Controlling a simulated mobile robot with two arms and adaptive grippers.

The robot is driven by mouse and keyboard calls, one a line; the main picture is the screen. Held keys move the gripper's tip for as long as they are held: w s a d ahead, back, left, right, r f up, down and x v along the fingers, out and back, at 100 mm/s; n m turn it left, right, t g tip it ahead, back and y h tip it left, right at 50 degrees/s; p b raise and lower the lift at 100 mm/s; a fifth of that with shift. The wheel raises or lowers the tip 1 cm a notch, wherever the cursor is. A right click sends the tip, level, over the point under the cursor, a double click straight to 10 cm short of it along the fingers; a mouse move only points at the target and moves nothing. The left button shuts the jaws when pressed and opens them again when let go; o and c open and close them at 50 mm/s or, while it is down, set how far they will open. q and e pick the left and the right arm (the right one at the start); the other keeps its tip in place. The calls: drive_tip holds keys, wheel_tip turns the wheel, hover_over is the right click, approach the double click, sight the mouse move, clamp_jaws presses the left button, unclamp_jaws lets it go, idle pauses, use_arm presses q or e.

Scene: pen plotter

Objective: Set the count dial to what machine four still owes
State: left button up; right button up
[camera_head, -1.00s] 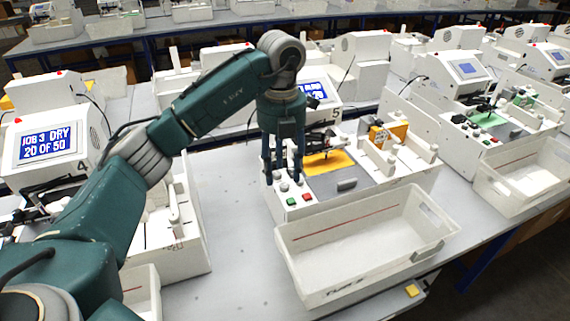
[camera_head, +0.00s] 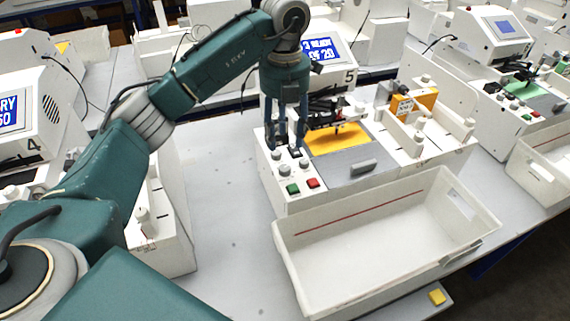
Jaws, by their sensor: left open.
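My left gripper (camera_head: 287,143) points down over the control panel of machine five (camera_head: 347,162). Its fingers are open and stand at the rear knobs, partly hiding them; contact cannot be told. Machine five's screen (camera_head: 321,50) is partly covered by my arm and shows "READY" and "20". Machine four's screen (camera_head: 9,112) is cut off at the left edge, showing only "RY" and "50". My right gripper is not in view.
An empty white bin (camera_head: 385,232) stands in front of machine five. A yellow sheet (camera_head: 337,138) lies on its bed, with a pen carriage above. Another machine (camera_head: 508,105) stands to the right. Bare grey table (camera_head: 222,215) lies between machines four and five.

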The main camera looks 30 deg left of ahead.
sight(285, 167)
use_arm(q)
wheel_tip(285, 167, down, 9)
drive_tip(key=p, duration=0.3)
drive_tip(key=shift+s+f, duration=0.1)
drive_tip(key=shift+f, duration=0.55)
drive_tip(key=shift+c, duration=0.2)
clamp_jaws()
